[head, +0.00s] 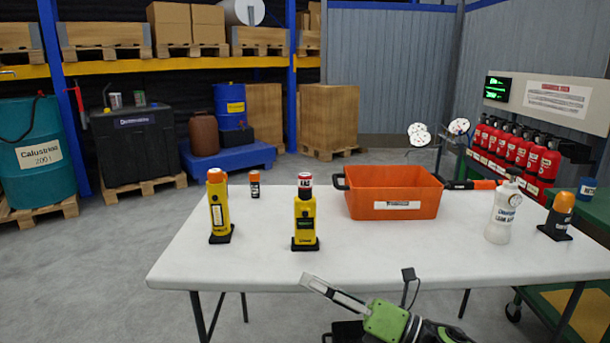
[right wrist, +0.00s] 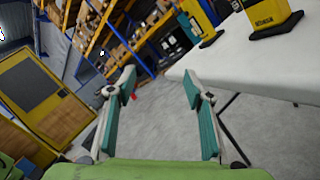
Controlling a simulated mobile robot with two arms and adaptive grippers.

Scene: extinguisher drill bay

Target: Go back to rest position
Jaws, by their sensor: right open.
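My right gripper (head: 318,290) is at the bottom of the head view, in front of the near edge of the white table (head: 390,255). In the right wrist view its two fingers (right wrist: 160,85) are spread apart with nothing between them, only grey floor beyond. The table edge shows at the right of that view, apart from the fingers. My left gripper does not show in either view.
On the table stand two yellow devices (head: 219,208) (head: 305,222), an orange bin (head: 395,198), a white bottle (head: 503,215) and an orange-topped device (head: 558,217). Red extinguishers (head: 530,155) line the rack at right. Floor (head: 110,270) left of the table is clear.

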